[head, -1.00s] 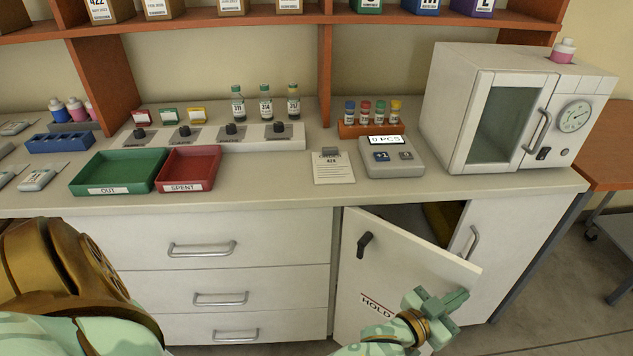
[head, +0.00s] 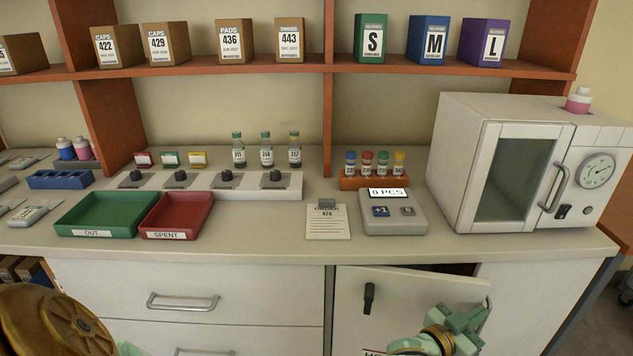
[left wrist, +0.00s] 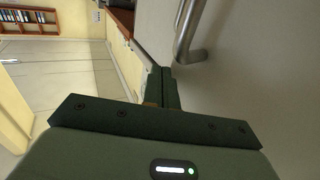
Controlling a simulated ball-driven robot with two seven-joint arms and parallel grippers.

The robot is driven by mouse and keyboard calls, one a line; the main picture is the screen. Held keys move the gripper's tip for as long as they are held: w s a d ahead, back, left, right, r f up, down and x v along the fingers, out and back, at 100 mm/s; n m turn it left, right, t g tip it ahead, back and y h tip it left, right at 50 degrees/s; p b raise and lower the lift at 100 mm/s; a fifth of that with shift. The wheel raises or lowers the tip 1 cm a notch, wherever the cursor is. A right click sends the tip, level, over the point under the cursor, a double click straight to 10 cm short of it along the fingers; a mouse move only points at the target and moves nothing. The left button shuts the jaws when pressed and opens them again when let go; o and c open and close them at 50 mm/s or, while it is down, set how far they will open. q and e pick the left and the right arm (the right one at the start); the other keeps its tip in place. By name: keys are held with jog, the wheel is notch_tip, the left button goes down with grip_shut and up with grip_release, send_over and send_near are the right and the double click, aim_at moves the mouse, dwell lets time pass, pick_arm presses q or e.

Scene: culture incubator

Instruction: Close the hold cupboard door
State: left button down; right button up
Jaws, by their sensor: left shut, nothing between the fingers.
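The hold cupboard door (head: 405,305) is the white panel at the lower right of the head view. It stands slightly ajar, its right edge out from the cabinet, with a narrow dark gap above it. A black handle (head: 369,298) sits near its left side. The red marking low on it is mostly cut off by the frame. My left gripper (head: 472,322) is shut and empty in front of the door's right part; I cannot tell whether it touches. In the left wrist view the closed fingers (left wrist: 160,87) are beside a pale surface. My right gripper is not in view.
The worktop (head: 270,228) overhangs the cupboard, carrying a green tray (head: 60,228), a red tray (head: 150,228), a counter device (head: 392,222) and a white incubator (head: 460,120). Drawers (head: 240,275) lie left of the door. A metal handle (left wrist: 188,35) is close by in the left wrist view.

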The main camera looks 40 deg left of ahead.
pick_arm(q)
jog(key=shift+w+a+b, duration=0.2)
jog(key=shift+w+a, duration=0.2)
jog(key=shift+w, duration=0.25)
jog(key=shift+w+a+b, duration=0.15)
jog(key=shift+w+a, duration=0.2)
jog(key=shift+w, duration=0.25)
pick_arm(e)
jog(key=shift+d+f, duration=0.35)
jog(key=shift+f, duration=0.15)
pick_arm(q)
jog(key=shift+s+d, duration=0.1)
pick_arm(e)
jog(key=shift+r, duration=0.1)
